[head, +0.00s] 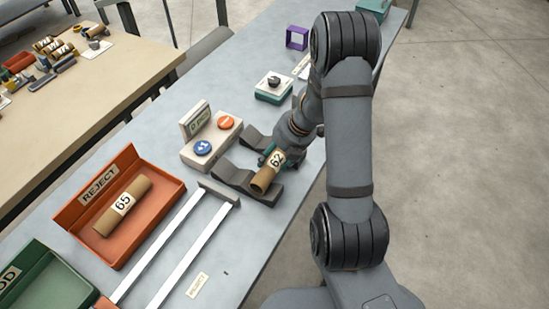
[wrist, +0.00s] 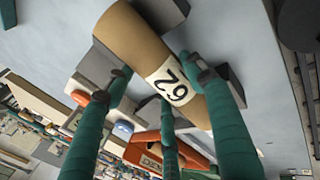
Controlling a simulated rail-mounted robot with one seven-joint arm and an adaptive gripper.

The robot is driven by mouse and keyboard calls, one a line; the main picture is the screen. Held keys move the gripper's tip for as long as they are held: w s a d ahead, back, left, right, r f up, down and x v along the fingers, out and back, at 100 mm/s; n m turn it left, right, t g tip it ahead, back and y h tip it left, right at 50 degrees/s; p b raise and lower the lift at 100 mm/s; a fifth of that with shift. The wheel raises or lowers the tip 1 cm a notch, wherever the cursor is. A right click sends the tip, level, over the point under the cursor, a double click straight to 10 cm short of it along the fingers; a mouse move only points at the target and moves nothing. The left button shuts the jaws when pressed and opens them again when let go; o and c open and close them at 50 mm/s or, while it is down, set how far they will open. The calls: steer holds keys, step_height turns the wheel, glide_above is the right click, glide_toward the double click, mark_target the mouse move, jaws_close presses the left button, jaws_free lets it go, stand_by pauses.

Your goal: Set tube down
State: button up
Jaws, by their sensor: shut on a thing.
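A brown cardboard tube (head: 261,184) with a white label reading 62 is held by my gripper (head: 274,162), whose teal fingers close around it. In the wrist view the tube (wrist: 135,38) lies slantwise between the fingers of my gripper (wrist: 160,85). In the head view the tube is at the dark grey V-shaped cradle (head: 232,174), tilted along it; I cannot tell whether it touches the cradle. Another tube (head: 121,207), labelled 65, lies in the orange REJECT tray (head: 168,221). My gripper and arm hide part of the cradle.
A button box (head: 211,149) with blue and orange buttons stands behind the cradle. Two pale rails (head: 186,252) run towards the front left. A green tray (head: 62,277) is at the lower left. A teal-based device (head: 273,90) and a purple frame (head: 297,38) stand farther back.

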steer(key=shift+f+b, duration=0.35)
steer(key=shift+f, duration=0.05)
steer(key=o, duration=1.1)
steer(key=shift+o, duration=0.2)
steer(key=shift+r, duration=0.1)
steer(key=shift+r+p, duration=0.35)
steer(key=shift+p, duration=0.05)
steer(key=p+v, duration=0.6)
steer(key=v, duration=0.6)
